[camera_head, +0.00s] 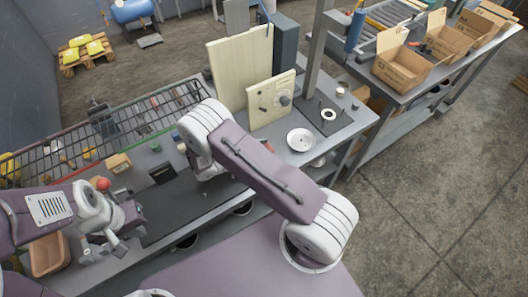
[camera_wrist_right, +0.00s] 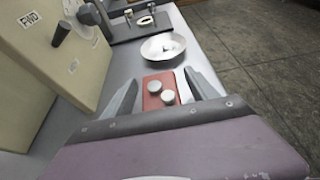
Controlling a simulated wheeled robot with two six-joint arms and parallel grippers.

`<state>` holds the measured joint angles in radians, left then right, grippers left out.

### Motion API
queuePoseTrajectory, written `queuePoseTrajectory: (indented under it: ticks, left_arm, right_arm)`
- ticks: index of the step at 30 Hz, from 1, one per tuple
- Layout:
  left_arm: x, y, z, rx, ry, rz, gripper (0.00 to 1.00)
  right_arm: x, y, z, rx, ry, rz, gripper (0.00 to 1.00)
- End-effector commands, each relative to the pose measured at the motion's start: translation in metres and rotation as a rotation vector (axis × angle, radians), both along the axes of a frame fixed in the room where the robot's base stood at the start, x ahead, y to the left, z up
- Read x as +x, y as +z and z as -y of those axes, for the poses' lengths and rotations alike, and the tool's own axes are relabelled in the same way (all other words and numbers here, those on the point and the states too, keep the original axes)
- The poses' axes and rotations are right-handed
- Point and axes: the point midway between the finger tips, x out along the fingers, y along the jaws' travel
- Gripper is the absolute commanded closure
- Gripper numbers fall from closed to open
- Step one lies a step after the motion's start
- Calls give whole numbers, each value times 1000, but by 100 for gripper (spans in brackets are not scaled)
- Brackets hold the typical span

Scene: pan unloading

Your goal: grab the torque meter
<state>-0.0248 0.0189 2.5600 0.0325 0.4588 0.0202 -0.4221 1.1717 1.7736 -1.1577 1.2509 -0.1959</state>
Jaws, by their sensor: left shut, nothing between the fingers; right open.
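No item is clearly labelled as the torque meter, so I cannot tell for certain which one it is. In the right wrist view, a small red block (camera_wrist_right: 152,83) with two pale round knobs lies on the grey bench. My right gripper (camera_wrist_right: 160,79) is open, with its fingers on either side of the red block in the picture; contact cannot be told. My left gripper (camera_head: 118,246) is shut and empty over the left part of the bench.
A white dish (camera_head: 300,140) stands beyond the red block and also shows in the right wrist view (camera_wrist_right: 163,47). A cream panel with knobs (camera_head: 271,100) stands upright close by. A black base with a ring (camera_head: 328,114) sits farther back. Wire racking (camera_head: 130,120) runs along the left.

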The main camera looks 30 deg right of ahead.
Motion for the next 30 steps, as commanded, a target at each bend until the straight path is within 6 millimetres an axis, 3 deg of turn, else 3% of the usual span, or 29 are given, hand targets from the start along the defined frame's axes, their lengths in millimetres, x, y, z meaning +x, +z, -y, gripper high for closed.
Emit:
queuePoseTrajectory:
  ticks: [3,10,15,17,18,26,30]
  left_arm:
    - [0,5,0,0,0,0,100]
    - [0,4,0,0,0,0,100]
    - [0,4,0,0,0,0,100]
    - [0,4,0,0,0,0,100]
    - [0,4,0,0,0,0,100]
    - [0,4,0,0,0,0,100]
    - [0,1,0,0,0,0,100]
  right_arm:
    - [1,-4,13,-1,-1,0,33]
    - [1,-6,15,0,1,1,33]
    - [1,-6,15,0,1,1,80]
    - [1,-6,15,0,1,1,97]
    - [1,-6,15,0,1,1,100]
    - [1,-5,15,-1,0,2,100]
    - [2,6,14,0,0,5,100]
